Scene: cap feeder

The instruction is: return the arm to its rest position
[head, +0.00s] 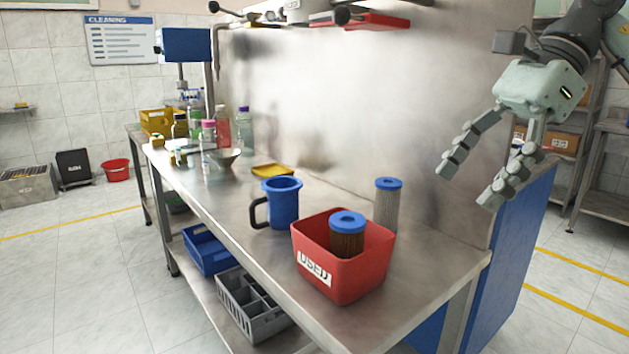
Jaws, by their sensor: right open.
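My right gripper (477,172) is at the upper right of the head view. Its two fingers are spread apart, point down and to the left, and hold nothing. It is raised above the right end of the steel bench (392,318), apart from everything on it. Below and left of it, a grey cartridge with a blue cap (386,206) stands upright on the bench. A red bin marked USED (343,270) stands in front of that cartridge. A brown cartridge with a blue cap (347,238) stands in the bin. My left gripper is out of view.
A blue jug (281,204) stands left of the bin. A yellow tray (272,171), a metal bowl (222,158) and several bottles are farther back. A blue panel (513,250) closes the bench's right end. Shelving (608,163) stands beyond, with clear floor between.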

